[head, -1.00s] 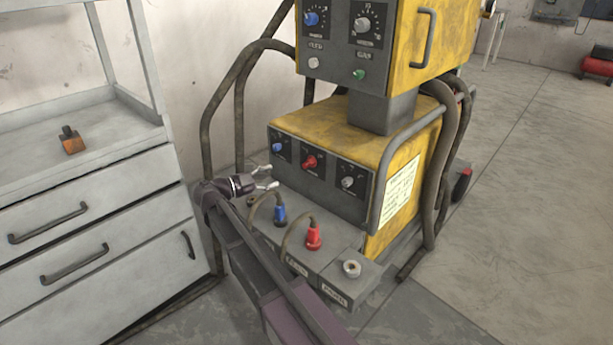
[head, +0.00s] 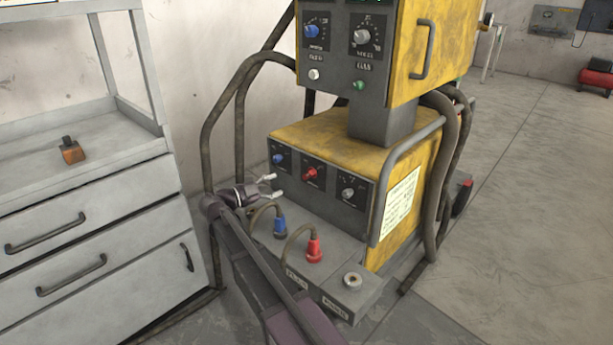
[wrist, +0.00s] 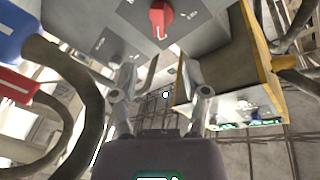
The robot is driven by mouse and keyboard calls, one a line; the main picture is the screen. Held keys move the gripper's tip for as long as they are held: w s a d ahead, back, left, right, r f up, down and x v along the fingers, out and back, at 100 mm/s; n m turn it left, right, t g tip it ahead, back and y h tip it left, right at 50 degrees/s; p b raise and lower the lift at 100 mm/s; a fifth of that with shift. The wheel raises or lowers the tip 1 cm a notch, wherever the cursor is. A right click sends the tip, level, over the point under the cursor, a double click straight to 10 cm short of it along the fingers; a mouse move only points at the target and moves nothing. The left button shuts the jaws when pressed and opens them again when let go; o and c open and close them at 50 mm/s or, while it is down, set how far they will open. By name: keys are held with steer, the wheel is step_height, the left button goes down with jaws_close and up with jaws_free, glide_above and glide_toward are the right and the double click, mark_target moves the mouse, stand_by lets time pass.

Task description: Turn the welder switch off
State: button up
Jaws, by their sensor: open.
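The yellow and grey welder stands in the middle of the head view. Its lower unit (head: 330,138) has a dark front panel with a blue knob (head: 279,158), a red knob (head: 311,174) and a grey knob (head: 348,193). No readable label shows which is the welder switch. My gripper (head: 275,186) is open and empty, in front of the panel's left part and apart from the red knob. In the wrist view the red knob (wrist: 160,17) shows with a white pointer mark, beyond my open fingers (wrist: 159,62) near the top edge.
A blue plug (head: 280,227) and a red plug (head: 314,250) with cables stand on the ledge below the panel. The upper unit (head: 440,55) overhangs behind. A grey drawer cabinet (head: 90,215) is at left, with an orange item (head: 72,152).

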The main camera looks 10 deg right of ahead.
mark_target(307, 175)
steer(key=x, duration=1.1)
steer(key=shift+d+f, duration=0.1)
steer(key=shift+c, duration=0.2)
